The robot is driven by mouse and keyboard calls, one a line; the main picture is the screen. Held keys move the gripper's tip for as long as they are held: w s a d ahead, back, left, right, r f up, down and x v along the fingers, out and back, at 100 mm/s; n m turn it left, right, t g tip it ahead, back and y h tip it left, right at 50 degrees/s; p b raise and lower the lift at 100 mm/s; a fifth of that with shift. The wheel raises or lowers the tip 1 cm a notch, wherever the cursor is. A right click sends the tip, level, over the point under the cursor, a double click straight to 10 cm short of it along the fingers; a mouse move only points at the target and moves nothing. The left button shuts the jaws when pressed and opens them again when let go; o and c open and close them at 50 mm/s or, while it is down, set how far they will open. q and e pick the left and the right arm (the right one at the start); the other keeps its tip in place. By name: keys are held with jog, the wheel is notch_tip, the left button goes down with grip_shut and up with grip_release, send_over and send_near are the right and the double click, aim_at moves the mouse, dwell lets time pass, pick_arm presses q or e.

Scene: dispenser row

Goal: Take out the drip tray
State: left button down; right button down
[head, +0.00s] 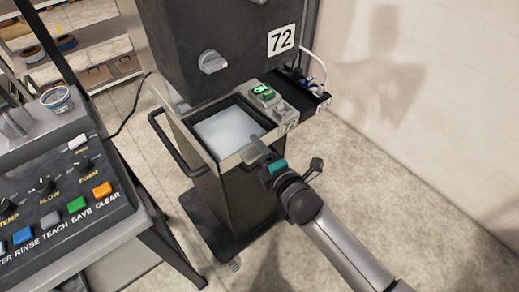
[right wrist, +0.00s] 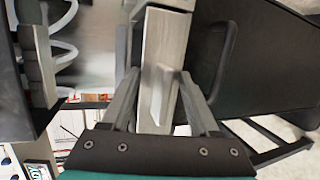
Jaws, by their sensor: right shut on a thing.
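The drip tray (head: 234,160) sits in the top of the dark dispenser marked 72, below its knob. It has a light metal front edge, and its inside looks pale and bluish. My right gripper (head: 257,150) reaches in from the lower right and meets the tray's front edge. In the right wrist view, the light metal front (right wrist: 165,35) with its upright grip runs between the fingers of my right gripper (right wrist: 160,88), which is shut on that grip. The fingers hide part of the tray's front corner in the head view. My left gripper is not in view.
A green lit ON switch (head: 263,92) is right of the tray, with a black side shelf (head: 305,98) behind it. A black rail handle (head: 172,146) is on the left. A control panel (head: 65,205) fills the lower left. The floor to the right is clear.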

jog(key=shift+w+r, duration=0.1)
jog(key=shift+r, duration=0.2)
